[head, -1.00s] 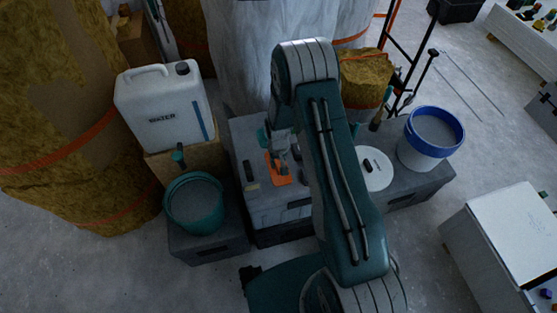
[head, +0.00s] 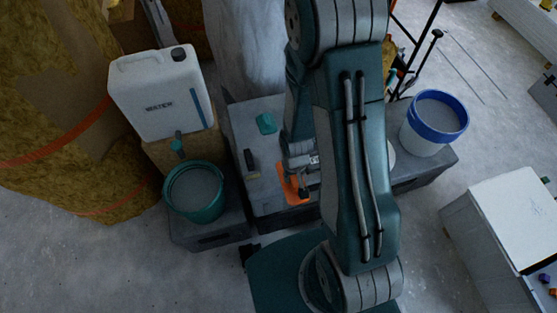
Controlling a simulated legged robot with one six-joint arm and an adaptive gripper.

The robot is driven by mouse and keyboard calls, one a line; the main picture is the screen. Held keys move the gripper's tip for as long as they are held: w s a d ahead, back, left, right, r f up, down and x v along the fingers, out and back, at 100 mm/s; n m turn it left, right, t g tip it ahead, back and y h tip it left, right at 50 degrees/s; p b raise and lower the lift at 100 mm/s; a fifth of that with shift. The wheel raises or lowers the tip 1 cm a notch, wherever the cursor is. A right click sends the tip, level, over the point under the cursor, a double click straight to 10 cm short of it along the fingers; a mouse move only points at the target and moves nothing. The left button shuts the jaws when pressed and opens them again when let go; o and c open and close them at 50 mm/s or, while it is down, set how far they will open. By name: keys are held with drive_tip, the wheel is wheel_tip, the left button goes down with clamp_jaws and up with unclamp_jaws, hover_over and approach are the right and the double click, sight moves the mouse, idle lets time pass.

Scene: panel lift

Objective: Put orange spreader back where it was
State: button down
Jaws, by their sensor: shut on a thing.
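The orange spreader (head: 289,183) shows as a flat orange plate over the front right part of the grey box (head: 270,195) in the head view. My gripper (head: 303,182) is at the spreader and shut on it, with the arm coming down from above right. The fingertips are small in the picture, and part of the spreader is hidden behind the gripper. I cannot tell whether the spreader touches the box top or hangs just above it.
A small teal item (head: 266,123) and a dark-handled tool (head: 250,161) lie on the box. A teal bucket (head: 195,191) and white water can (head: 160,95) stand left. A white bucket with blue rim (head: 434,123) stands right. My arm hides the box's right side.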

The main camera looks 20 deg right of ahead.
drive_tip(key=w+f, duration=0.4)
drive_tip(key=w, duration=0.4)
hover_over(280, 159)
drive_tip(key=s, duration=0.3)
drive_tip(key=f, duration=0.5)
drive_tip(key=shift+w+a, duration=0.25)
drive_tip(key=shift+a, duration=0.1)
drive_tip(key=shift+w+f, duration=0.15)
drive_tip(key=shift+f, duration=0.85)
drive_tip(key=shift+w+f, duration=0.15)
drive_tip(key=shift+f, duration=0.8)
drive_tip(key=shift+c, duration=2.2)
unclamp_jaws()
